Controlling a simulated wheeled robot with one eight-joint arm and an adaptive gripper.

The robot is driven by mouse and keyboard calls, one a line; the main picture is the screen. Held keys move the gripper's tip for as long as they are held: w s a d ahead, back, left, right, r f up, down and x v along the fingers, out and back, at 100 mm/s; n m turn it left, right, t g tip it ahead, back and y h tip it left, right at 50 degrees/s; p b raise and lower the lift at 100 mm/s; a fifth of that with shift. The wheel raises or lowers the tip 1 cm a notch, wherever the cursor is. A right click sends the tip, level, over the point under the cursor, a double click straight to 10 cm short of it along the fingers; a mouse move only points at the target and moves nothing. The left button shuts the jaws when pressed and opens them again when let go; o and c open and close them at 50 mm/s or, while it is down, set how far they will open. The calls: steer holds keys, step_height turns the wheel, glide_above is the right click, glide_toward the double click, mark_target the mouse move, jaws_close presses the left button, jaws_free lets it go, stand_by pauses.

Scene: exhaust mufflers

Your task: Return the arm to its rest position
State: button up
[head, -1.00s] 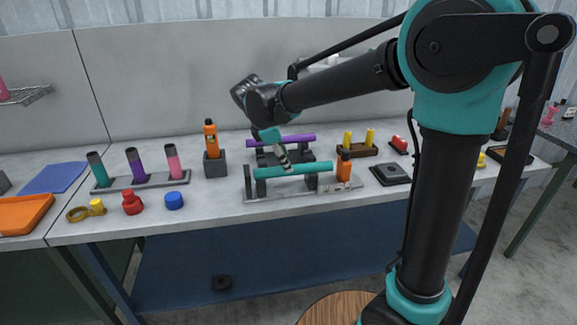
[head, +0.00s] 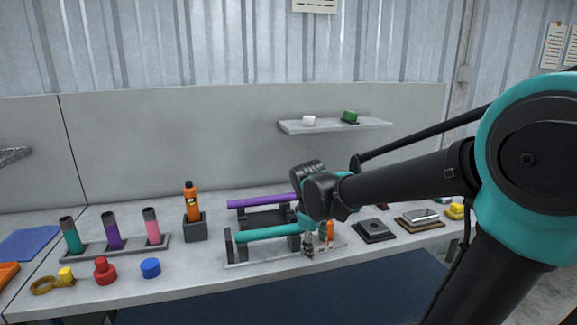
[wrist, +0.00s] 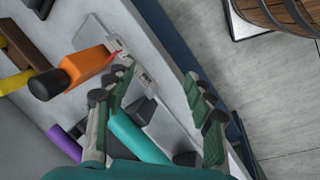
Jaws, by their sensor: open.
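My gripper (wrist: 155,105) shows in the wrist view with its two green-padded fingers spread apart and nothing between them. In the head view my gripper (head: 312,243) points down at the right end of the teal tube (head: 268,233), which lies in a fixture on the bench. The teal tube also shows in the wrist view (wrist: 138,137), below and partly behind the left finger. I cannot tell if a finger touches it. An orange bottle (wrist: 88,65) stands left of the fingers in the wrist view; in the head view it is partly hidden behind my gripper.
A purple tube (head: 262,201) lies behind the teal one. A rack (head: 118,245) holds three coloured tubes at the left. An orange tool (head: 191,203) stands in a dark holder. A black pad (head: 374,230) lies to the right. A barrel (wrist: 280,10) stands on the floor.

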steer(key=s+d+f+m+t+y, duration=0.1)
steer(key=s+d+f+m, duration=1)
steer(key=s, duration=0.1)
steer(key=shift+d+y, duration=0.2)
steer(key=shift+y, duration=0.1)
